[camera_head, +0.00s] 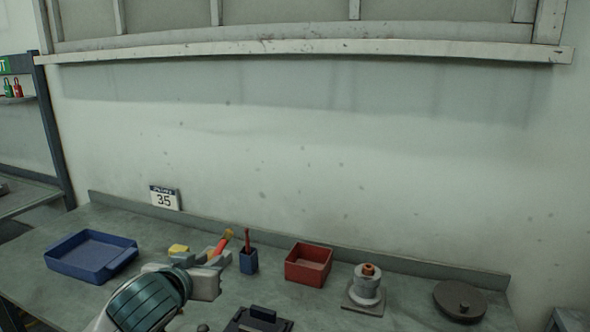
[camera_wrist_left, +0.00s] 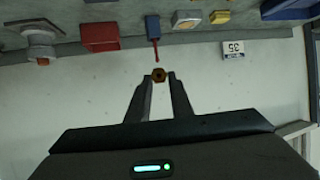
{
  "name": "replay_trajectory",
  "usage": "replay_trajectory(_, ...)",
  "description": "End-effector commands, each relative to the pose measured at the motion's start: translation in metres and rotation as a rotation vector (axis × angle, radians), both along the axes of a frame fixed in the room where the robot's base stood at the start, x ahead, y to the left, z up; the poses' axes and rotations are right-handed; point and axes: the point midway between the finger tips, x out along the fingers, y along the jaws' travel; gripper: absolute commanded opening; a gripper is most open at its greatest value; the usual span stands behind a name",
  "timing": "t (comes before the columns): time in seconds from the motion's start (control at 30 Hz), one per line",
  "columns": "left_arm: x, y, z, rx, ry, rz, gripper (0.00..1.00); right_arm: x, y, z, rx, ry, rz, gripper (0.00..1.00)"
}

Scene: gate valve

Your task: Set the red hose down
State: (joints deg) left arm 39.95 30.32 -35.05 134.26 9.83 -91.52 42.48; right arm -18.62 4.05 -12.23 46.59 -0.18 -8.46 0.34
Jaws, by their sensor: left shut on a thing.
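The red hose (camera_head: 220,244) is an orange-red tube with a yellow upper end, tilted, in the head view. My left gripper (camera_head: 213,262) is shut on it; the grey fingers hide its lower part. In the left wrist view, a brass hexagonal end (camera_wrist_left: 159,75) of the held hose sits between the fingertips of my left gripper (camera_wrist_left: 160,80). Whether the hose touches the bench (camera_head: 215,218) is hard to tell. My right gripper is in neither view.
A blue tray (camera_head: 91,256) stands left and a yellow block (camera_head: 178,249) behind the gripper. To its right are a blue cup (camera_head: 249,261) with a red stick, a red bin (camera_head: 308,265), a flanged valve part (camera_head: 367,287) and a dark disc (camera_head: 460,300). A black item (camera_head: 257,320) lies in front.

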Motion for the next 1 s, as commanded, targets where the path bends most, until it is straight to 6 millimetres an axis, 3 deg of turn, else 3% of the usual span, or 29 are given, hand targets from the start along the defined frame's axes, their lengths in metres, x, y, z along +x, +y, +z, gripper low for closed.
replay_trajectory(0.1, -0.014, 0.012, 0.017, -0.006, -0.011, 0.054, 0.0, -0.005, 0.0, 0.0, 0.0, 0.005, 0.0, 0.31)
replay_trajectory(0.23, -0.023, 0.02, 0.026, -0.013, -0.012, 0.09, 0.0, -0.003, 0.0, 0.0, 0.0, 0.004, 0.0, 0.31)
replay_trajectory(0.7, -0.026, 0.022, 0.027, -0.013, -0.01, 0.101, 0.0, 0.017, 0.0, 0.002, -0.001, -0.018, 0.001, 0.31)
replay_trajectory(1.0, -0.026, 0.022, 0.027, -0.014, -0.011, 0.101, 0.0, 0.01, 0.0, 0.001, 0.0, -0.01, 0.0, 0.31)
